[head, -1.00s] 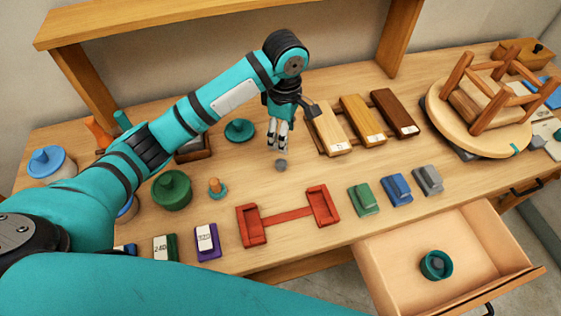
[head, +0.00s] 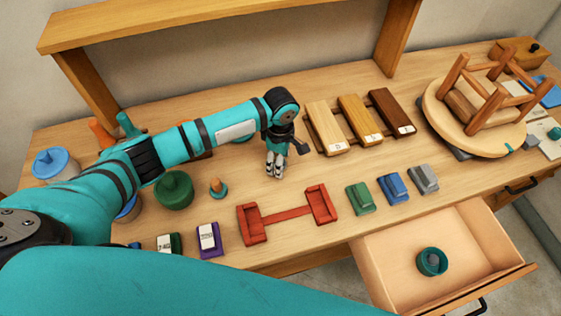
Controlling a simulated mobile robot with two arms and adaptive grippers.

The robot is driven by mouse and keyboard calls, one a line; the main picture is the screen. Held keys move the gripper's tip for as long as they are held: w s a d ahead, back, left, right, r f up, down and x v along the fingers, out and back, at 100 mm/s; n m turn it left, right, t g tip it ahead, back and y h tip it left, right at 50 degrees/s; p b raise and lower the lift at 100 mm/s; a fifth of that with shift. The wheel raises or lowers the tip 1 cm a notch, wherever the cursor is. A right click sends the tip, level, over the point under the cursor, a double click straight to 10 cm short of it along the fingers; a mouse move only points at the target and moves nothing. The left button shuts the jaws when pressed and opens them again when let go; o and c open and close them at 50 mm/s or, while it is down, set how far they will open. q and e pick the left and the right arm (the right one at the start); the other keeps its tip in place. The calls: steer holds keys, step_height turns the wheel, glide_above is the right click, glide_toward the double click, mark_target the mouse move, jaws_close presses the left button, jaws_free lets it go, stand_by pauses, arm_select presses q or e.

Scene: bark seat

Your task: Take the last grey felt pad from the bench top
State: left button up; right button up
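My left gripper (head: 275,169) points down at the bench top (head: 295,180), in front of the wooden sample blocks. Its fingertips are low, at about the spot where the small round grey felt pad lay. The pad is now hidden, and I cannot tell whether it is between the fingers or whether the fingers have shut. A teal round cup (head: 425,263) with something grey inside stands in the open drawer (head: 385,262). My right gripper is not in view.
A red two-ended holder (head: 285,216) lies in front of the gripper. Green, blue and grey blocks (head: 424,180) stand to its right. Sample blocks (head: 326,127) lie just behind right. An upturned stool (head: 480,110) is at far right.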

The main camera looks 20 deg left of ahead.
arm_select(q)
steer(key=shift+c, duration=0.2)
steer(key=c, duration=0.7)
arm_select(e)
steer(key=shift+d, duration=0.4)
